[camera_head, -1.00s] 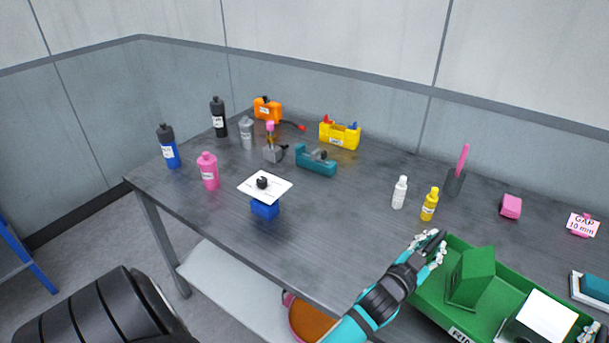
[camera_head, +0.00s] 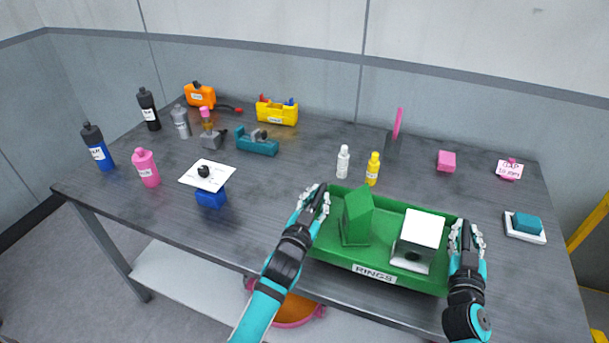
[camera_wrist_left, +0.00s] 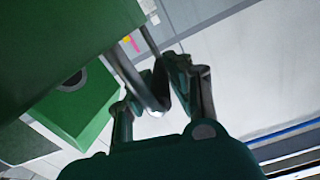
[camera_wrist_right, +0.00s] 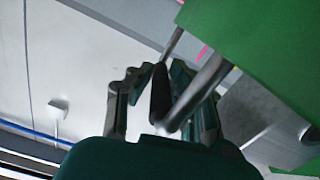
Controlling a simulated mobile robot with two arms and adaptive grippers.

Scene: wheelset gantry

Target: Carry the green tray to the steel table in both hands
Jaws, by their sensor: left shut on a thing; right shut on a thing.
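The green tray (camera_head: 330,251), labelled RINGS, is at the front right of the dark steel table (camera_head: 255,215) in the head view. It holds a green block with a slanted top (camera_head: 357,216) and a grey block with a white top (camera_head: 419,240). My left gripper (camera_head: 316,198) is shut on the tray's left end, and my right gripper (camera_head: 465,238) is shut on its right end. Both wrist views show fingers closed around a bar-like handle, in the left wrist view (camera_wrist_left: 160,95) and the right wrist view (camera_wrist_right: 165,105). I cannot tell whether the tray touches the tabletop.
White (camera_head: 343,162) and yellow (camera_head: 372,169) bottles stand just behind the tray. A teal block on a white pad (camera_head: 525,225) lies to its right. A blue block under a white plate (camera_head: 211,197) and several bottles stand left. The table's front-middle is clear.

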